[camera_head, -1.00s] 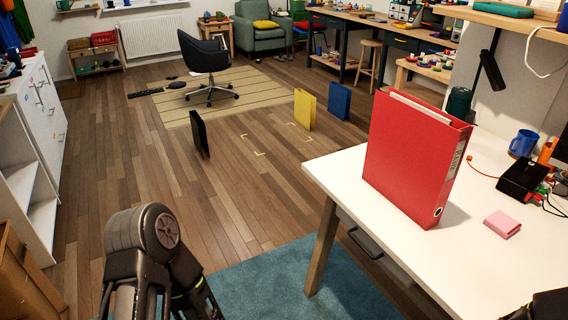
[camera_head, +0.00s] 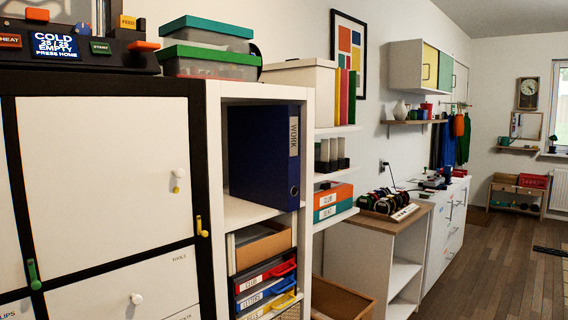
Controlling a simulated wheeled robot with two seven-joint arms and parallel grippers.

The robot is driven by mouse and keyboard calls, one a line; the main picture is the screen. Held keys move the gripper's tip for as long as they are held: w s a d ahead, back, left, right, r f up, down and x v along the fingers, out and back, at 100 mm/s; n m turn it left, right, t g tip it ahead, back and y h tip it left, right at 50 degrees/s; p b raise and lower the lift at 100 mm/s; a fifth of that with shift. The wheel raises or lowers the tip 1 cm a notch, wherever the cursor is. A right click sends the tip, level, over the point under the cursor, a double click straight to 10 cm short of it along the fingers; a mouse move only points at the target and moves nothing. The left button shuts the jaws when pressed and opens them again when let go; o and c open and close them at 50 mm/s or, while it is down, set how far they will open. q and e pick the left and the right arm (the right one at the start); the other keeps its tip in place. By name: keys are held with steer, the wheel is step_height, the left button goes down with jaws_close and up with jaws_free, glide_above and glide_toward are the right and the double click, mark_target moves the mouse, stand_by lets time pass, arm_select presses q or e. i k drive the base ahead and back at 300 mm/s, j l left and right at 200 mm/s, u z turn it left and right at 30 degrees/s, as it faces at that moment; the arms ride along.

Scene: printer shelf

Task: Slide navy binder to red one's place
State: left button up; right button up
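The navy binder (camera_head: 264,155) stands upright in the upper open compartment of the white shelf (camera_head: 213,130), against its right side. Its spine faces out with a white label reading WORK. The compartment to its left shows bare shelf board (camera_head: 245,212). The red binder is not in this view now; a second ago a large red binder stood upright on a white desk. Neither of my grippers shows in the current view, and nothing touches the navy binder.
A printer (camera_head: 75,45) stands on the black-framed white cabinet (camera_head: 105,170) at left. Clear boxes with green lids (camera_head: 210,60) sit on top of the shelf. Drawers with coloured handles (camera_head: 265,285) are below the binder. Wooden floor (camera_head: 490,270) is free at right.

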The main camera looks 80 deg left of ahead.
mark_target(264, 141)
steer(key=i+u, duration=0.25)
steer(key=u, duration=2.8)
